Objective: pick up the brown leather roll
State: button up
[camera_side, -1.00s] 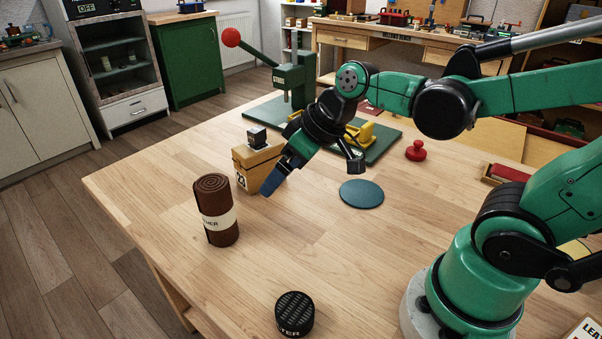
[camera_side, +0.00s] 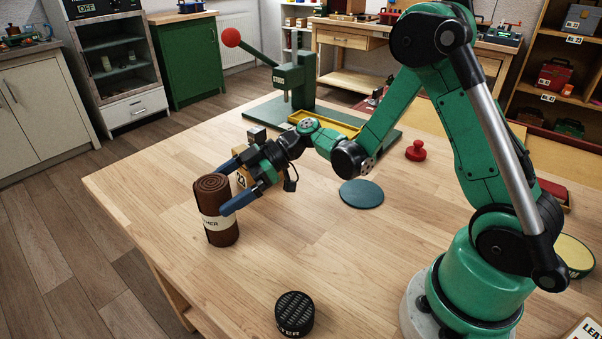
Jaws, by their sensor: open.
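The brown leather roll (camera_side: 218,233) stands upright near the left edge of the wooden table, with a spiral top and a white label band. My gripper (camera_side: 225,189) is level with its upper half. The two blue fingers are spread apart, one behind the roll and one in front of its right side near the label. The roll is at least partly between them. I cannot tell whether either finger touches it.
A blue-green disc (camera_side: 361,194), a red knob (camera_side: 416,151) and a black round tin (camera_side: 294,314) are on the table (camera_side: 150,190). A green lever press (camera_side: 293,80) stands at the back.

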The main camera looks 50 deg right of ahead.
jog(key=shift+x, duration=1.35)
jog(key=shift+c, duration=0.2)
jog(key=c, duration=1.3)
jog(key=shift+o, duration=0.2)
